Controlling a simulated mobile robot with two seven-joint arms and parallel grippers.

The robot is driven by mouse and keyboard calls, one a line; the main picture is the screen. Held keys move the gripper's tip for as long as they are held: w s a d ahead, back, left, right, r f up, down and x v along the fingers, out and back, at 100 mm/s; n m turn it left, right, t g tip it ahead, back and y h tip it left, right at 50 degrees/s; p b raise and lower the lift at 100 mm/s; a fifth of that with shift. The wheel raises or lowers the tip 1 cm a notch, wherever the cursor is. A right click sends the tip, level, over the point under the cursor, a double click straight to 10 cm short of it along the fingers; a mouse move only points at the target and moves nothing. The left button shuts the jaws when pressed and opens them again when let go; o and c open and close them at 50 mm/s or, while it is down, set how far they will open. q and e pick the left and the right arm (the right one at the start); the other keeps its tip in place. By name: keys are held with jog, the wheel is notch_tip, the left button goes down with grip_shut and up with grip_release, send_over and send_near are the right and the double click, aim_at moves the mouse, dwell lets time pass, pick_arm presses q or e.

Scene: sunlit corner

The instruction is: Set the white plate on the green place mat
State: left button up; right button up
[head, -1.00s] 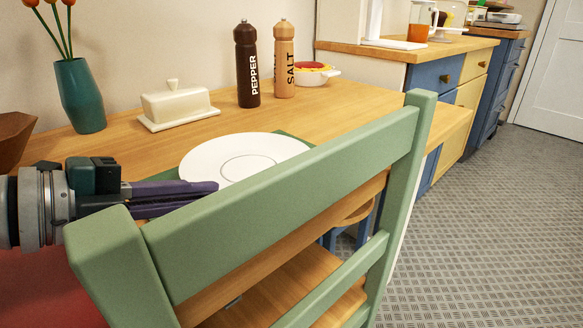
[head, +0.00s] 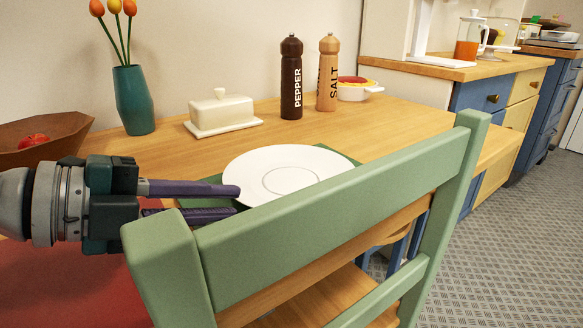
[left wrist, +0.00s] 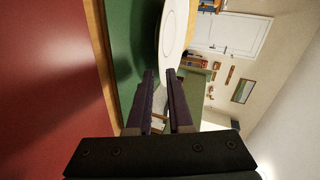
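Mat edges show at the plate's right back and left. The chair hides the plate's near edge. My right gripper is not in view.
The green chair (head: 340,215) stands close in front of the table. A butter dish (head: 222,115), pepper mill (head: 291,80), salt mill (head: 327,75) and small white bowl (head: 355,92) stand behind the plate. A teal vase (head: 133,102) and wooden bowl (head: 45,140) stand at left.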

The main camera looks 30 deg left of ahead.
pick_arm(q)
jog(key=b+v, duration=0.1)
jog(key=v, duration=0.7)
jog(key=shift+s+a+b, duration=0.15)
jog(key=shift+b, duration=0.15)
jog(key=shift+s+a+r, duration=0.1)
jog(key=shift+s+r, duration=0.1)
jog(key=shift+s, duration=0.1)
